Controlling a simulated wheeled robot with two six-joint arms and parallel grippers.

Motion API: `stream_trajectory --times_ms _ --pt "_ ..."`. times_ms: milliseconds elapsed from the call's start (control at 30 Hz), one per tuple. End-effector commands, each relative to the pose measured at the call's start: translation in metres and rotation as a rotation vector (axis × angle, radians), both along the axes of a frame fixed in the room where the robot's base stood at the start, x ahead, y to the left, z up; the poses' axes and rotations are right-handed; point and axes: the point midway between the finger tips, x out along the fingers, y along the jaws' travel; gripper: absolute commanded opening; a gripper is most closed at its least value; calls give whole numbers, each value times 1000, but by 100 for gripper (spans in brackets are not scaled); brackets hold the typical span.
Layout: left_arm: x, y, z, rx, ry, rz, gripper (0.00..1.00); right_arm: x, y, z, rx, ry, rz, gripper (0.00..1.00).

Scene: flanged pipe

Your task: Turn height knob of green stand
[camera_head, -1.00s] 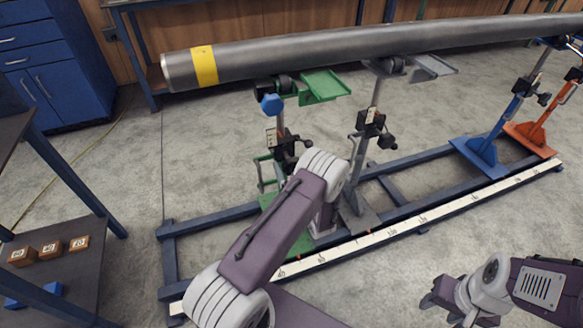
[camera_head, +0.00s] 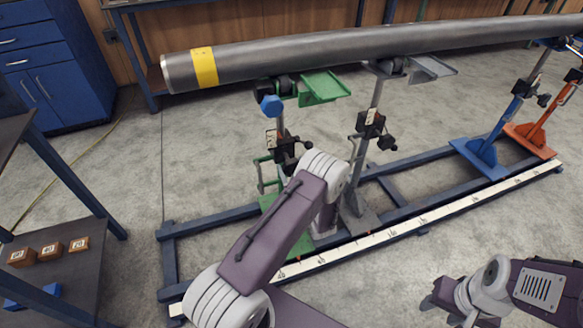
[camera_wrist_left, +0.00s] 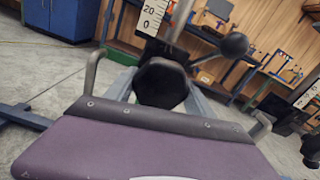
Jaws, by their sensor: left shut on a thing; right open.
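The green stand (camera_head: 306,245) holds the near end of the grey pipe (camera_head: 300,60), which has a yellow band. A black block and a scale plate (camera_head: 271,138) sit on its post. In the left wrist view, a black faceted knob (camera_wrist_left: 160,84) lies straight ahead, below a scale plate (camera_wrist_left: 152,15) reading 20 and 0. My left gripper (camera_head: 292,160) is at the stand's knob, shut on it; its fingers are mostly hidden behind my arm and hard to tell from the dark knob. My right gripper (camera_head: 436,296) is open and empty, low at the right.
A grey stand (camera_head: 358,210) stands close to the right of the green one. Blue (camera_head: 483,152) and orange (camera_head: 532,138) stands are farther right. All stand on a blue rail frame with a white ruler (camera_head: 440,210). A dark shelf (camera_head: 75,270) with numbered blocks is at left.

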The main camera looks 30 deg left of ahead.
Motion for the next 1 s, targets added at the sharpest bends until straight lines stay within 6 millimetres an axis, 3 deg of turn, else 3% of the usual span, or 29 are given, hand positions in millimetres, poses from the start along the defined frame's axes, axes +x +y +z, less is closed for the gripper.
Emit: stream_trajectory --times_ms 1000 --pt "2 -2 -2 -629 -729 0 22 0 0 -20 0 0 0 47"
